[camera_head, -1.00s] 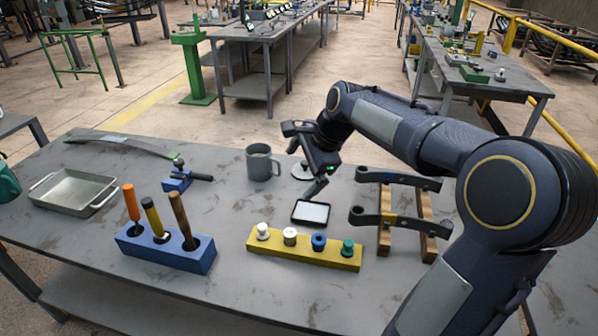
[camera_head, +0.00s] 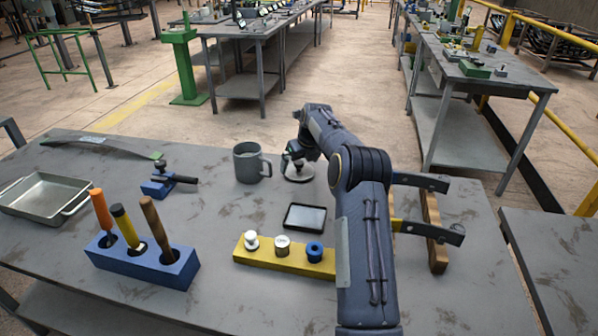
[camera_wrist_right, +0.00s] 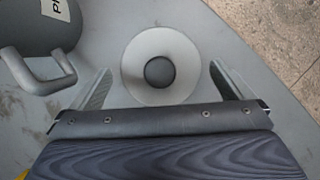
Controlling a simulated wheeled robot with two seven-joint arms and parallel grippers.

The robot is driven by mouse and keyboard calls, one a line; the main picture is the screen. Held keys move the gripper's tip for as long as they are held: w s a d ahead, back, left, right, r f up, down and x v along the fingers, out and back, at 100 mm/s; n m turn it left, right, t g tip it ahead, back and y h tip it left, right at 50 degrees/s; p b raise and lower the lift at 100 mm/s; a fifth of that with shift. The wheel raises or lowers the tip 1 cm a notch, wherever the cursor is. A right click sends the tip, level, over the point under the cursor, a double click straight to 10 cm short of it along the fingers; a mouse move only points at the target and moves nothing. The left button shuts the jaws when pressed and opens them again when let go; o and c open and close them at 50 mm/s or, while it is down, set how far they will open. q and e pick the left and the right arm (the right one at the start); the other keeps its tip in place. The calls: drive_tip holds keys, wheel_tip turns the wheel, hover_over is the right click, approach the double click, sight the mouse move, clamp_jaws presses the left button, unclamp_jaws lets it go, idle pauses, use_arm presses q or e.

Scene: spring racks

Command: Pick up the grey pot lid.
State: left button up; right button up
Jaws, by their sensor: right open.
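The grey pot lid (camera_head: 301,176) lies on the table near its back edge, right of the grey mug, partly hidden by my right gripper in the head view. In the right wrist view the lid (camera_wrist_right: 141,62) is a pale grey disc with a dark round knob (camera_wrist_right: 159,72). My right gripper (camera_wrist_right: 160,82) is open and empty, with one finger on each side of the lid, apart from its rim. In the head view my right gripper (camera_head: 293,160) is above the lid. My left gripper is not in view.
The grey mug (camera_head: 247,164) stands close left of the lid.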

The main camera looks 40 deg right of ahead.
drive_tip(key=shift+x, duration=1.15)
drive_tip(key=c, duration=0.7)
